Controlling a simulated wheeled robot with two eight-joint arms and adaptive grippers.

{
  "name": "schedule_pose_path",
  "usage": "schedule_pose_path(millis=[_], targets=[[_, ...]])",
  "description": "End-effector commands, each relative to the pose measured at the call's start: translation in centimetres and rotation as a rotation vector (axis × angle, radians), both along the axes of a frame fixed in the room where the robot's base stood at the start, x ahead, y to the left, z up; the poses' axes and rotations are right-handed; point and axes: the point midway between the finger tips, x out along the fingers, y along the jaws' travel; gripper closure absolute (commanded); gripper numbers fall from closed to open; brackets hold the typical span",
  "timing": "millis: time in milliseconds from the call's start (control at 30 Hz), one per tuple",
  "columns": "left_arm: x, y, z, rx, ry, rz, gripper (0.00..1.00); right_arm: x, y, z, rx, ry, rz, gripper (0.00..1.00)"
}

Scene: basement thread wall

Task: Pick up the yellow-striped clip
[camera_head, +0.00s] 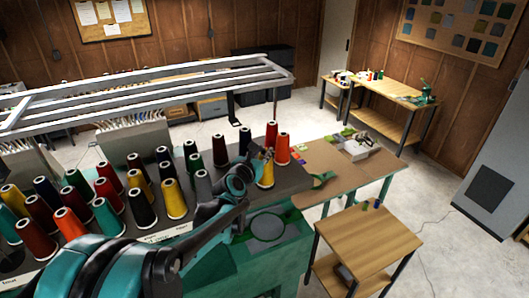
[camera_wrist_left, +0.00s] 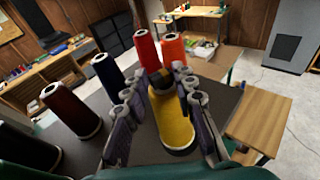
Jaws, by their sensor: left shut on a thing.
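My left gripper (camera_head: 262,157) is at the yellow thread cone (camera_head: 266,177) near the right end of the dark thread table. In the left wrist view its two fingers (camera_wrist_left: 161,80) are closed on a small dark clip with a yellowish band (camera_wrist_left: 160,78). The clip is at the top of the yellow cone (camera_wrist_left: 174,125), between the fingertips. I cannot tell whether the clip still touches the cone. In the head view the clip is small and mostly hidden by the fingers. My right gripper is in neither view.
Red (camera_wrist_left: 147,50) and orange (camera_wrist_left: 173,52) cones stand just behind the held clip. A dark blue cone (camera_wrist_left: 107,78) and a maroon cone (camera_wrist_left: 72,110) stand to the left.

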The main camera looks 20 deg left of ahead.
Motion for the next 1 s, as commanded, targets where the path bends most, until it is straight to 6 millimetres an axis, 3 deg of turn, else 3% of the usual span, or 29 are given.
schedule_pose_path(millis=[133,267,800,1000], targets=[[0.0,0.0,0.1,0.0,0.0,0.0,0.84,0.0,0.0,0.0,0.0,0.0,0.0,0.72],[0.0,0.0,0.7,0.0,0.0,0.0,0.93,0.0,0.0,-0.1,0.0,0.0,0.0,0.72],[0.0,0.0,8.9,0.0,0.0,0.0,0.93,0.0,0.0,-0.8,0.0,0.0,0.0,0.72],[0.0,0.0,10.0,0.0,0.0,0.0,0.93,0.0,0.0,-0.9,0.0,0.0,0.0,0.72]])
